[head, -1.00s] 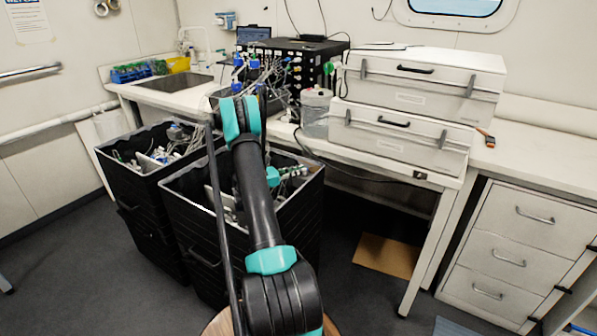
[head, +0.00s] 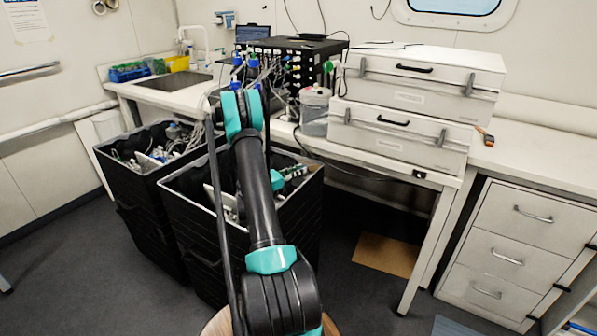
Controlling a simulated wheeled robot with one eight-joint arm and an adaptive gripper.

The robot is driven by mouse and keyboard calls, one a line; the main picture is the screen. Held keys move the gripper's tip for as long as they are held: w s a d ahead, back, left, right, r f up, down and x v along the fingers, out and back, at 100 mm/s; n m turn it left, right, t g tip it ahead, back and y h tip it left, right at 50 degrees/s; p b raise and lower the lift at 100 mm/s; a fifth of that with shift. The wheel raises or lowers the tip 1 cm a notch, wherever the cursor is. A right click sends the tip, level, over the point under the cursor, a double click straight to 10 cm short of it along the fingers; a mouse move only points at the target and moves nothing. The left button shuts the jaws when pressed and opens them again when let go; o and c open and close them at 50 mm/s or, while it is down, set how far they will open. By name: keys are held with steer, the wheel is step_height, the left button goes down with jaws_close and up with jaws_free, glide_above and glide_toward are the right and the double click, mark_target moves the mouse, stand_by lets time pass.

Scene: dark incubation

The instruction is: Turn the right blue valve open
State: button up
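Small blue valve-like parts show above the black box on the bench, among clear tubes. The right blue one (head: 253,62) is beside a left blue one (head: 238,61), and another blue part (head: 236,86) is lower. They are too small to tell whether any valve is open or shut. My black and teal arm rises from the bottom middle, and its upper joint is just below these blue parts in the picture. My gripper cannot be made out; it seems hidden behind my own arm.
Two black crates of tubing, left (head: 112,165) and right (head: 306,205), stand before the bench. A black rack unit (head: 312,55) and a clear jar (head: 314,112) are behind. White cases (head: 430,70) are stacked on the right. Floor is free at lower left.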

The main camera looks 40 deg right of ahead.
steer(key=shift+r, duration=0.1)
step_height(320, 180, up, 10)
stand_by(0.8)
